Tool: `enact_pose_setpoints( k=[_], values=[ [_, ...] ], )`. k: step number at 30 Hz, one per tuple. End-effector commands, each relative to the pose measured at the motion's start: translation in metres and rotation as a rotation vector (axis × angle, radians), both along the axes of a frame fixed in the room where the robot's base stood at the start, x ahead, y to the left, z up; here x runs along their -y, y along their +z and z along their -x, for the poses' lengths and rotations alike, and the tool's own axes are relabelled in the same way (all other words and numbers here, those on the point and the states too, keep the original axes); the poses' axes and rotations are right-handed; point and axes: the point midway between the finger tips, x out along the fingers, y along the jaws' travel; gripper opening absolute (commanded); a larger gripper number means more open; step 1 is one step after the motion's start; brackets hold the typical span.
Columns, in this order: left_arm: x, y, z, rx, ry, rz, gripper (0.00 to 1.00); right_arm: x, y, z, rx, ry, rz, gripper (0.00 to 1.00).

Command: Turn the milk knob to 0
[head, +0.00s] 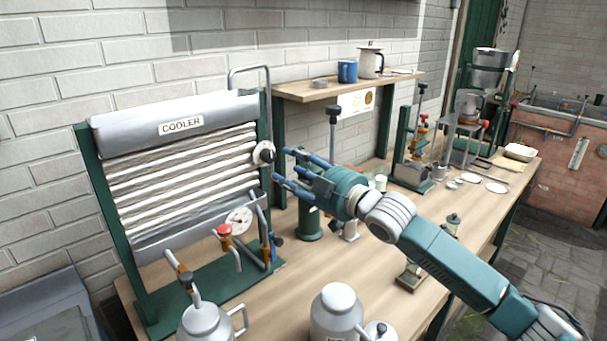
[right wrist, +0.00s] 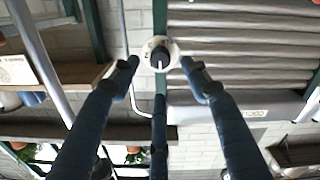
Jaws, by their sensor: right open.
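A dark round knob on a pale dial plate (head: 263,153) sits on the green right post of the cooler (head: 183,122), near the corrugated panel. In the right wrist view the same knob (right wrist: 160,56) shows a white mark pointing toward the bottom of the picture; any numbers on its plate are too small to read. My right gripper (head: 279,165) is open just right of the knob. In the right wrist view its blue fingers (right wrist: 162,68) spread either side of the knob, with a third below it. No grip on the knob is visible. My left gripper is out of view.
Below the cooler are a red-handled tap (head: 225,232) and a small gauge (head: 240,218). Metal milk cans (head: 338,312) stand at the bench's front. A wooden shelf (head: 335,88) holds a blue mug (head: 347,71). A bent pipe rises behind the knob's post.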

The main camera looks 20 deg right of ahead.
Motion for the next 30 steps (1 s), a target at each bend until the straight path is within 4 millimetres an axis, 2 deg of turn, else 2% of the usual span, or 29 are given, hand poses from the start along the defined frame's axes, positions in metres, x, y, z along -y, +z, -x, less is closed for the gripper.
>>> enact_pose_setpoints(
  k=[3, 9, 26, 30],
  values=[
    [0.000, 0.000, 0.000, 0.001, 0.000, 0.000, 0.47, 0.008, -0.002, 0.022, -0.003, 0.000, 0.002, 0.47],
    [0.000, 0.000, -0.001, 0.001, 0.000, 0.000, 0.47, 0.015, -0.001, 0.040, -0.001, 0.000, -0.002, 0.47],
    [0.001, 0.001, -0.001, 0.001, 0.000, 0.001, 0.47, 0.015, 0.001, 0.043, 0.000, 0.000, -0.002, 0.47],
    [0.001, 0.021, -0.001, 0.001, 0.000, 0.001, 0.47, 0.016, 0.022, 0.043, 0.001, 0.001, -0.002, 0.47]
  ],
)
